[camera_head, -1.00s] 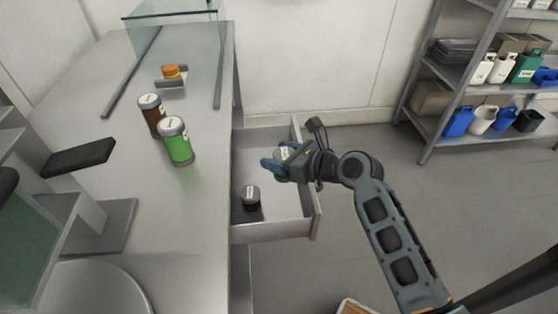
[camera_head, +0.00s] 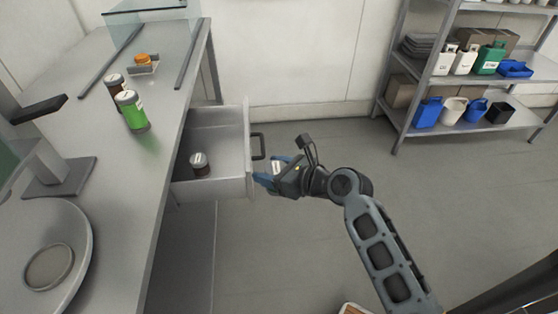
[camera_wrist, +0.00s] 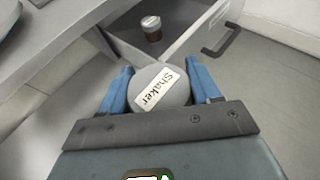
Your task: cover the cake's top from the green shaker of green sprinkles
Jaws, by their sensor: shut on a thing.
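My gripper (camera_head: 266,180) is shut on a shaker (camera_wrist: 160,88) with a round grey lid labelled "Shaker". The wrist view looks down on the lid, so the colour of the held shaker's body is hidden. The gripper is just outside the open drawer, to the right of its front. A green shaker (camera_head: 131,111) with a grey lid stands upright on the counter. I cannot make out a cake in these views.
The open drawer (camera_head: 222,188) holds a dark shaker (camera_head: 200,165). A brown shaker (camera_head: 116,86) stands behind the green one. An orange-topped item (camera_head: 143,59) sits farther back. A round grey plate (camera_head: 78,235) is at lower left.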

